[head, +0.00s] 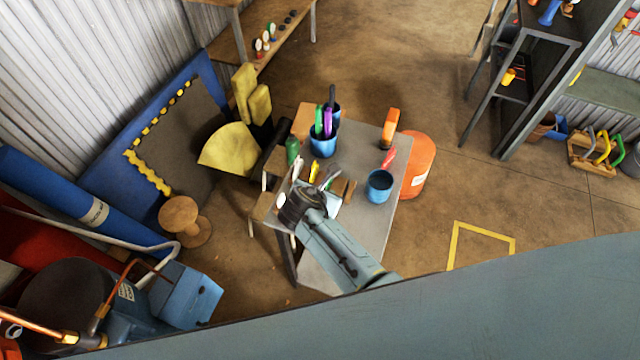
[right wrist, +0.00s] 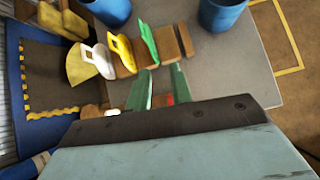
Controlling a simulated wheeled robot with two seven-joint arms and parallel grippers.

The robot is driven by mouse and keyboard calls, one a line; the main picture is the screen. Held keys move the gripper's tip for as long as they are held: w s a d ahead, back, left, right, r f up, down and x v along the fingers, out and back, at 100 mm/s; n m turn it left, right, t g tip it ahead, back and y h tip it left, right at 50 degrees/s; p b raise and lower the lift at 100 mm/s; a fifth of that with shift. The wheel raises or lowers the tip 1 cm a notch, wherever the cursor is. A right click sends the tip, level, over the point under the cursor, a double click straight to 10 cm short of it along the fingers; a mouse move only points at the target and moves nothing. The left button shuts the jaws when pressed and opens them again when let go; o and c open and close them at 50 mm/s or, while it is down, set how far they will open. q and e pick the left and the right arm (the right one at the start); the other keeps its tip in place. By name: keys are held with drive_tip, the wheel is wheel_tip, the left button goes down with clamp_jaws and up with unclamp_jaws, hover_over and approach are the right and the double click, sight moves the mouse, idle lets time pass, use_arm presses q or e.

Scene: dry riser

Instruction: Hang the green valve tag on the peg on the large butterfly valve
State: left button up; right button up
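The green valve tag (right wrist: 148,42) stands upright in a wooden rack (right wrist: 127,70), beside a yellow tag (right wrist: 122,50) and a white tag (right wrist: 100,60), in the right wrist view. My right gripper (right wrist: 163,72) is open and empty. Its two greenish fingers point toward the rack, with their tips just short of the green tag. In the head view my right arm (head: 338,245) reaches over the small table and hides part of the rack; the green tag is hard to make out there. My left gripper is not in view. I cannot identify the large butterfly valve or its peg.
The grey table (head: 355,160) holds a blue cup (head: 379,186), a blue cup with pens (head: 323,140), a green bottle (head: 292,150) and an orange object (head: 389,128). An orange bucket (head: 418,165) stands behind it. A wooden spool (head: 184,220) is left.

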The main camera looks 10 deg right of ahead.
sight(328, 183)
drive_tip(key=shift+n, duration=0.7)
drive_tip(key=w+f+b, duration=0.1)
drive_tip(key=w+b, duration=0.1)
drive_tip(key=b, duration=0.1)
drive_tip(key=w+d+f+b, duration=0.1)
drive_tip(key=f+b, duration=0.1)
drive_tip(key=b, duration=0.1)
drive_tip(key=shift+w+d+f, duration=0.1)
drive_tip(key=shift+w+f, duration=0.05)
drive_tip(key=shift+w, duration=0.2)
drive_tip(key=shift+b+x, duration=1.05)
drive_tip(key=shift+x, duration=0.95)
drive_tip(key=shift+w+d, duration=0.1)
drive_tip(key=shift+w, duration=0.05)
clamp_jaws()
